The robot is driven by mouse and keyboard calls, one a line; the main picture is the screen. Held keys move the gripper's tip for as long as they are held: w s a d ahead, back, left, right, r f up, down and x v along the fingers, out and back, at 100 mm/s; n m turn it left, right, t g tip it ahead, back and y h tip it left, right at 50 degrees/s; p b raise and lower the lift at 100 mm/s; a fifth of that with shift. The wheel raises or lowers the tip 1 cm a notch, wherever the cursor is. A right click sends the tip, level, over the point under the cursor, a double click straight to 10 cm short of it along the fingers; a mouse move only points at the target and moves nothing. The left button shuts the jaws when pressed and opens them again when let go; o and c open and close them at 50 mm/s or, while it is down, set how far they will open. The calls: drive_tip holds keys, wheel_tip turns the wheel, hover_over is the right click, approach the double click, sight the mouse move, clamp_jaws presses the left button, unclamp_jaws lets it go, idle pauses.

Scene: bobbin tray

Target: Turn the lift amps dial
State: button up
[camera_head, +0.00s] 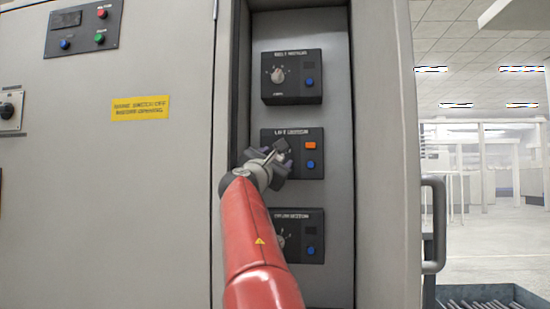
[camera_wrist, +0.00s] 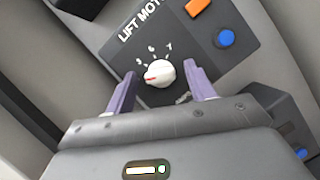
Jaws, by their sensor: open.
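The lift motor panel (camera_head: 302,174) is the dark middle box in the cabinet recess. Its small white dial (camera_wrist: 160,73) shows in the wrist view, with the figures 5, 6 and 7 around its upper edge. A red mark on the dial points left, a little below the 5. My gripper (camera_wrist: 163,71) is open, with one purple finger on each side of the dial and a gap visible between. In the head view my gripper (camera_head: 270,160) is in front of the panel's left part and hides the dial.
Similar panels sit above (camera_head: 300,92) and below (camera_head: 314,228). The cabinet's recess wall (camera_head: 241,80) stands close on the left.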

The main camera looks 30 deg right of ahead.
drive_tip(key=c, duration=1)
drive_tip(key=shift+m, duration=0.3)
drive_tip(key=shift+w+a+r+m+g+y+p, duration=0.1)
drive_tip(key=shift+m+g+y+p, duration=0.2)
drive_tip(key=shift+m+g+p, duration=1.35)
drive_tip(key=shift+s+d+r+m+g+y+p, duration=0.15)
drive_tip(key=shift+m+g+y+p, duration=0.2)
drive_tip(key=shift+m+p, duration=2.5)
drive_tip(key=shift+w+a+r+m+g+y+p, duration=0.2)
drive_tip(key=shift+m+g+p, duration=0.7)
drive_tip(key=shift+m, duration=2.7)
drive_tip(key=shift+f, duration=0.2)
